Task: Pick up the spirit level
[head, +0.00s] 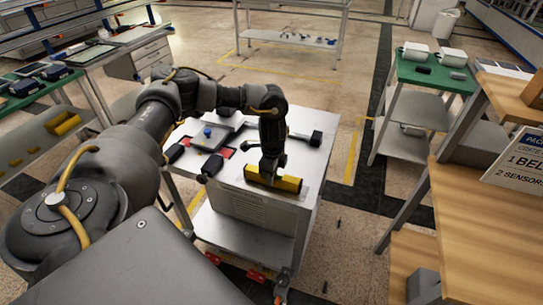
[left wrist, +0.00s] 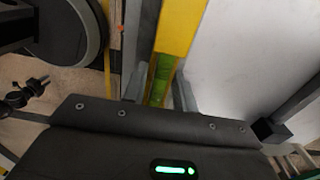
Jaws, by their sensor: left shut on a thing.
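The yellow spirit level (head: 287,184) is at the front edge of the white-topped cart (head: 308,160). My left gripper (head: 270,172) points down over its middle and is shut on it. The head view does not show clearly whether the level still touches the cart top. In the left wrist view the yellow body of the level (left wrist: 180,28), with a green part, runs between the two grey fingers (left wrist: 158,88). My right gripper is in neither view.
On the cart lie a grey box with a blue knob (head: 209,135), dark tools (head: 212,165) and a black item (head: 316,138). A green-topped cart (head: 432,76) stands behind right, a wooden bench (head: 490,215) at right. Floor lies open between the carts.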

